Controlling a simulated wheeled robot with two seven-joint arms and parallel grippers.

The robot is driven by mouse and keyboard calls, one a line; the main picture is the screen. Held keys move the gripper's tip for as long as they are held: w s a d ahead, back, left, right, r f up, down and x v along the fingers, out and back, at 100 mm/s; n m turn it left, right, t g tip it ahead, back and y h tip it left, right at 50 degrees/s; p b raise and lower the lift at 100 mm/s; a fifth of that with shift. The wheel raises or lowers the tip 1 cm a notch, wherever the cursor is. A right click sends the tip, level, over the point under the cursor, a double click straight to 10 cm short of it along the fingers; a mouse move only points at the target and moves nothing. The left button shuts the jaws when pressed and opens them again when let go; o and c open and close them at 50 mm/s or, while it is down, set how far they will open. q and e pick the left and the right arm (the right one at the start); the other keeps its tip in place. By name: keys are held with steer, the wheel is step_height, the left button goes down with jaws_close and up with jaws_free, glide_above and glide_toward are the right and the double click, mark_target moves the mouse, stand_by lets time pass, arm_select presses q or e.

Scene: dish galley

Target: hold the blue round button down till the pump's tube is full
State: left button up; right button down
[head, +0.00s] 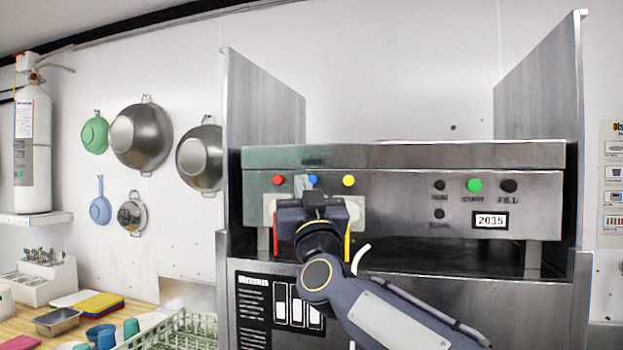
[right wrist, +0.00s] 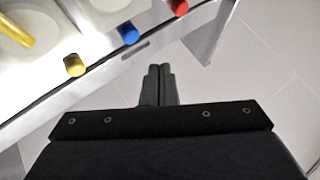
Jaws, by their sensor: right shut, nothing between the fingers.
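The blue round button (head: 312,179) is on the steel panel between a red button (head: 278,180) and a yellow button (head: 348,180). In the head view my right gripper (head: 312,197) covers the panel just below it. In the right wrist view the blue button (right wrist: 129,34) lies up and left of my right fingertips (right wrist: 159,68), which are shut, empty and appear apart from it. The blue button's pump and tube are hidden behind my gripper in the head view; its tube's fill cannot be told. My left gripper is not in view.
A red tube (head: 275,236) and a yellow tube (head: 347,243) hang at either side of my gripper. A green button (head: 474,185) and black knobs are farther right on the panel. A green dish rack (head: 178,330) stands lower left. Steel side walls flank the machine.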

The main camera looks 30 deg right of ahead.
steer(key=shift+s+a, duration=0.7)
steer(key=shift+a, duration=0.1)
steer(key=s+a+f+n+g+y, duration=0.2)
steer(key=s+f+g+y, duration=0.15)
steer(key=f, duration=0.55)
steer(key=s+a+f+n+g+y, duration=0.1)
steer(key=s+a+f+g+y, duration=0.25)
steer(key=f, duration=0.55)
steer(key=s+a+f+n+g+y, duration=0.2)
steer(key=f+y, duration=0.2)
steer(key=f, duration=0.6)
steer(key=s+a+f+m+g, duration=0.3)
steer(key=s+f+g, duration=0.6)
steer(key=s+f, duration=0.9)
step_height(320, 180, down, 3)
steer(key=shift+s+r+y, duration=0.1)
steer(key=shift+s+y, duration=0.05)
steer(key=shift+y, duration=0.15)
steer(key=shift+d, duration=0.1)
